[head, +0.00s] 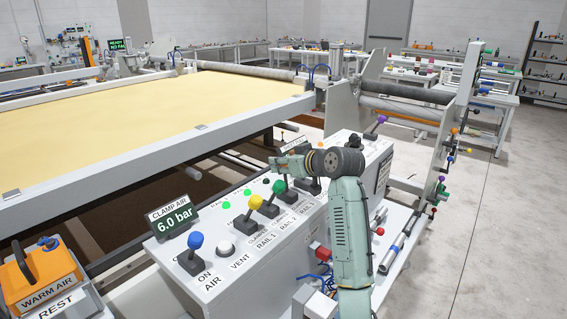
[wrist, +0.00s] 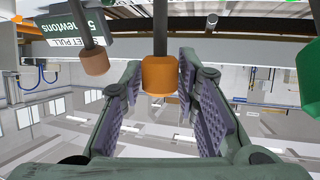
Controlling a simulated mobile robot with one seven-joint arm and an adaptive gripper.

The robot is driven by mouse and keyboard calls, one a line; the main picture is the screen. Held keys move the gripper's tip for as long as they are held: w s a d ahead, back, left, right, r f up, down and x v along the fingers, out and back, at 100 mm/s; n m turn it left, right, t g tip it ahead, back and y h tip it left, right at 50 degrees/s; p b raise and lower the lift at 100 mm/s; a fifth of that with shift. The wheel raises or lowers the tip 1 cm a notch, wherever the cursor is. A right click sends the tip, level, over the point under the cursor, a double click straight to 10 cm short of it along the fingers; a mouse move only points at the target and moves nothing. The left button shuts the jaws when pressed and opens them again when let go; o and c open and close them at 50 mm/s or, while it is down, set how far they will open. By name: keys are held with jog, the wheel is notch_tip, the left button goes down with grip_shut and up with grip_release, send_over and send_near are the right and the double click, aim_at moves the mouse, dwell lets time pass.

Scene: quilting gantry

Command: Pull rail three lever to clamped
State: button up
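The control box (head: 215,285) carries a row of ball-topped levers with labels for air, vent and rails. The green knob (wrist: 311,75) shows at the right edge there. My arm covers part of the row and its labels, so I cannot tell which lever the orange knob belongs to.
A clamp air display (head: 175,219) reads 6.0 bar. A brown-orange knob (wrist: 95,61) hangs left of my fingers in the wrist view, near a newtons display (wrist: 62,28). An orange warm air tool (head: 45,275) sits front left. The quilting frame (head: 150,150) lies behind the box.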

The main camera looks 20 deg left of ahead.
grip_shut()
jog(key=shift+d, duration=0.1)
dwell(0.5)
jog(key=shift+s+d+f+y+b, duration=0.2)
jog(key=shift+y+b, duration=0.3)
jog(key=shift+b, duration=0.5)
jog(key=d+t+y+b, duration=0.1)
jog(key=b, duration=0.3)
jog(key=s+d+m+t+y+b, duration=0.1)
jog(key=d+y+b, duration=0.1)
jog(key=b, duration=0.2)
jog(key=d+t+y+b, duration=0.2)
jog(key=b, duration=0.3)
jog(key=shift+s+f+m, duration=0.3)
jog(key=shift+f+m, duration=0.05)
jog(key=shift+m, duration=0.05)
jog(key=shift+o, duration=2.2)
grip_release()
